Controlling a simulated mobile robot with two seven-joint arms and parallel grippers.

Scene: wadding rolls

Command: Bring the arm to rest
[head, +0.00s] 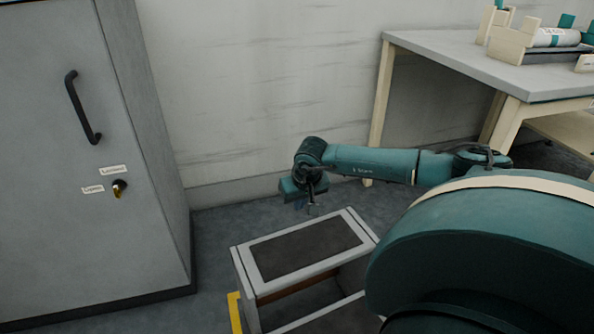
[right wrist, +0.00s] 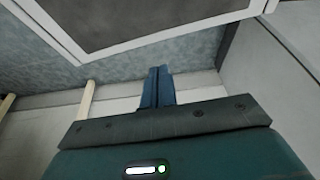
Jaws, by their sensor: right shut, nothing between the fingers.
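My right arm reaches in from the right in the head view, and its gripper (head: 312,207) hangs just above and behind the far edge of a step stool. In the right wrist view the two blue fingers of the right gripper (right wrist: 157,72) are together with nothing between them. My left gripper does not show in either view.
The step stool (head: 353,222), with dark treads and a pale frame, stands on the floor. A grey cabinet (head: 60,190) with a black handle is at left. A table (head: 470,60) at right bears a wooden rack (head: 508,46) with a white roll (head: 556,38).

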